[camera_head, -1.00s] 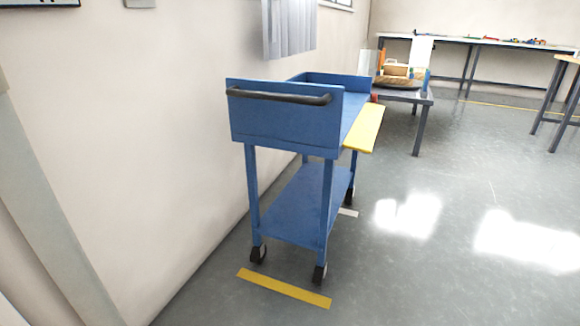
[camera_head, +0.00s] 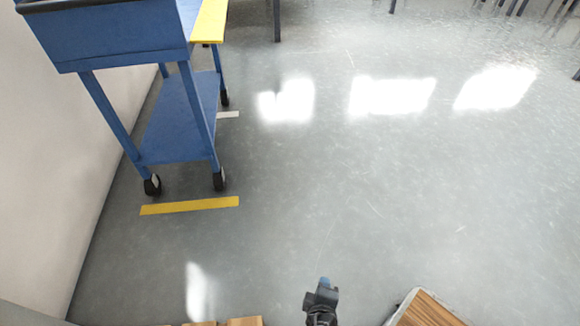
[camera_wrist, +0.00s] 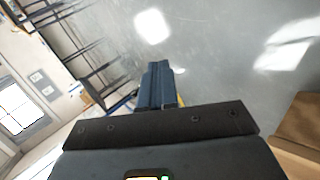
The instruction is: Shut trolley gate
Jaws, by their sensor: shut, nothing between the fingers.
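The blue trolley (camera_head: 180,115) stands at the upper left, close to the wall; its top is cut off by the picture edge. Its yellow gate (camera_head: 209,20) sticks out from the right side of the upper tray, folded outward. My gripper (camera_head: 322,287) is low in the head view, well in front and to the right of the trolley, touching nothing. In the wrist view its blue fingers (camera_wrist: 158,82) are together and empty. The gate cannot be made out clearly in the wrist view.
Yellow floor tape (camera_head: 190,205) lies before the trolley's front wheels. The grey floor (camera_head: 370,180) to its right is clear. The pale wall (camera_head: 45,170) bounds the left. A brown wood-like block (camera_head: 432,310) shows at the bottom right. Dark table legs (camera_wrist: 80,50) show in the wrist view.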

